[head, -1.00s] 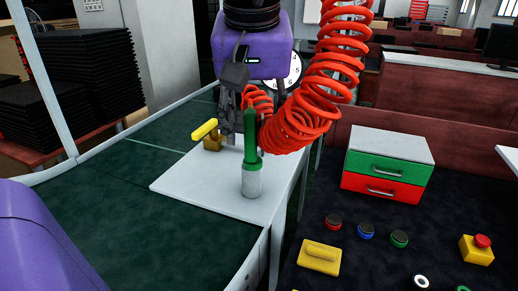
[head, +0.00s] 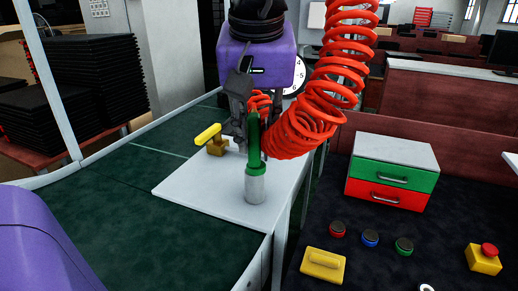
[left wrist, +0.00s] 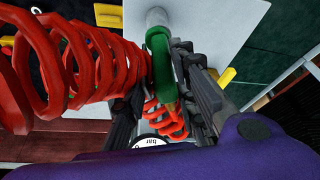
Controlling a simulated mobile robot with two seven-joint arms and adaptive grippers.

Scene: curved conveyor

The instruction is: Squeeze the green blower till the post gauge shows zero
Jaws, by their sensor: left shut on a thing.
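The green blower (head: 254,145) stands upright with its lower end at a pale grey cylinder (head: 255,187) on the white board. In the left wrist view the blower (left wrist: 160,65) runs between the fingers. My left gripper (head: 240,112) is at the blower's upper part, and in the left wrist view (left wrist: 160,108) it is shut on it. The post gauge (head: 295,76) is a white dial behind my purple arm. Much of its face is hidden and I cannot read the needle. A slice of a dial marked "bar" (left wrist: 151,142) shows in the left wrist view.
A thick red coiled hose (head: 312,115) hangs close to the right of the blower. A yellow-handled valve (head: 212,138) is on the white board (head: 205,190) to its left. A green-and-red drawer box (head: 392,172), buttons and a yellow block (head: 323,265) occupy the dark table at right.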

